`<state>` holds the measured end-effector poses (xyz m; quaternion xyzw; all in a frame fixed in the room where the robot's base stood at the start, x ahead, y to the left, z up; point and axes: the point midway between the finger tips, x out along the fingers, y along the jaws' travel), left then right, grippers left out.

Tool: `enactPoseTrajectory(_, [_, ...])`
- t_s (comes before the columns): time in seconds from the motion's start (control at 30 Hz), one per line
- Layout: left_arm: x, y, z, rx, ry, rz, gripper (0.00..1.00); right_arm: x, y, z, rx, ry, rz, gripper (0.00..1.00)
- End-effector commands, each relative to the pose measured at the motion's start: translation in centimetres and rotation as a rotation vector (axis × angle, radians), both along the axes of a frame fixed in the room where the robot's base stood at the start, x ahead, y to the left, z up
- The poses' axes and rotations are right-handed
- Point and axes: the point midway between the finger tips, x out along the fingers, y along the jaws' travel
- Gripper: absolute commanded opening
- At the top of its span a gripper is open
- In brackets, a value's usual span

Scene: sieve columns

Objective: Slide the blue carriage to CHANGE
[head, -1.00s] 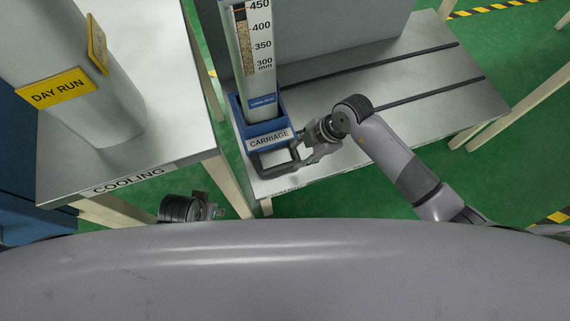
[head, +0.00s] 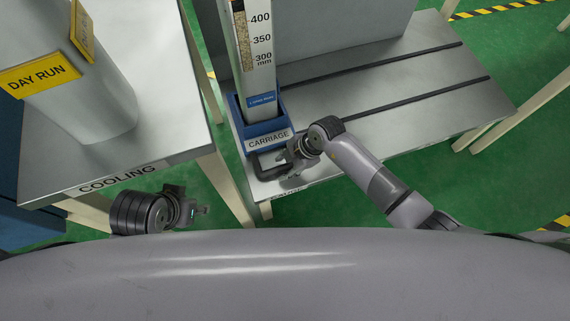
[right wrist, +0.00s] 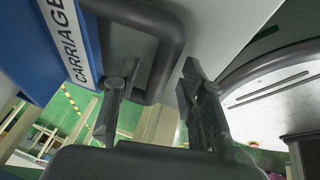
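The blue carriage (head: 236,128), labelled CARRIAGE, stands at the left end of the railed bench and holds an upright column (head: 257,85) with a millimetre scale. Its dark loop handle (head: 262,167) faces me; the handle also shows in the right wrist view (right wrist: 176,45). My right gripper (head: 285,160) is at the handle's right side. In the right wrist view its two fingers (right wrist: 158,72) are apart, with the handle's side bar appearing between them. My left gripper (head: 202,211) hangs empty below the COOLING table, its finger opening unclear. No CHANGE label is readable.
Two dark rails (head: 390,100) run right across the grey bench (head: 440,65), clear right of the carriage. A grey panel stands behind. The COOLING table (head: 150,150) at left bears a large cylinder (head: 85,105) marked DAY RUN. A gap separates the tables.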

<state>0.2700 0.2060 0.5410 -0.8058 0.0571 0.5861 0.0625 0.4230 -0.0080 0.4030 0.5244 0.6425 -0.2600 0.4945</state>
Motion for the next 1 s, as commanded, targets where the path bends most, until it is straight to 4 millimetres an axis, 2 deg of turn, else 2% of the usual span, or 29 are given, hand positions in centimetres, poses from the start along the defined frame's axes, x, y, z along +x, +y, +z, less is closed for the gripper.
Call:
enactPoseTrajectory(0.17, [-0.01, 0.01, 0.00, 0.000, 0.000, 0.000, 0.40, 0.00, 0.00, 0.03, 0.000, 0.000, 0.000, 0.37])
enactPoseTrajectory(0.7, [0.01, 0.00, -0.02, 0.000, 0.000, 0.000, 0.40, 0.00, -0.04, 0.03, 0.000, 0.000, -0.001, 0.01])
enactPoseTrajectory(1.0, [0.01, 0.00, -0.03, 0.000, 0.000, 0.000, 0.40, 0.00, -0.04, 0.03, 0.000, 0.000, -0.001, 0.00])
